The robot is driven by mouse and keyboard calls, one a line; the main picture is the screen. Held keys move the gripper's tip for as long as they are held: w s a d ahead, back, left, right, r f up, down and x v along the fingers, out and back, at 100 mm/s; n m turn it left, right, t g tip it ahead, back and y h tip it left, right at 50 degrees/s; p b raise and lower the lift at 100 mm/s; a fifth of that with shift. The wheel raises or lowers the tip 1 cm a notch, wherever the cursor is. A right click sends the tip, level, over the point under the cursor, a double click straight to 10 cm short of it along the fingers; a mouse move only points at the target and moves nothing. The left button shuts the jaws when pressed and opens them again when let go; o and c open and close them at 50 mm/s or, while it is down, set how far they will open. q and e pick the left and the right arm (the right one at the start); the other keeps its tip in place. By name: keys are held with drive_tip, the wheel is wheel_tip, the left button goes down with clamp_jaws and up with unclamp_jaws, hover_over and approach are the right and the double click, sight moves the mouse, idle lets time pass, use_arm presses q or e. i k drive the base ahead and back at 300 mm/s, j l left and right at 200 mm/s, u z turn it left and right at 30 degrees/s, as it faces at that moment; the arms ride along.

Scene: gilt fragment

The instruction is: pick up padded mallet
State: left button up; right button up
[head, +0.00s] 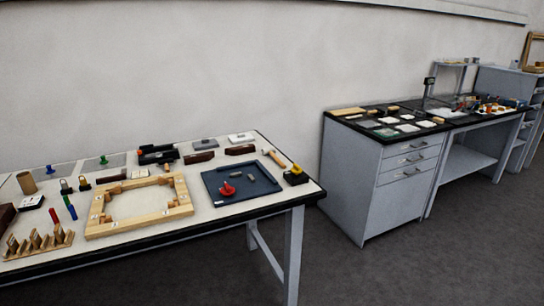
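A small mallet-like tool (275,158) with a tan handle and a pale head lies near the back right of the left table, just behind a dark blue tray. It looks like the padded mallet, but it is too small to see any padding. Neither of my grippers is in view, and no part of my arms shows near the table.
The dark blue tray (214,194) holds a red knobbed piece (227,188) and small grey pieces. A black and yellow tool (296,175) stands to its right. A wooden frame (101,228) lies left of it. A grey drawer cabinet (394,212) stands right, across open floor (335,262).

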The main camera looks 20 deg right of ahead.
sight(271, 151)
drive_tip(key=i+l, duration=0.8)
drive_tip(key=u, duration=0.05)
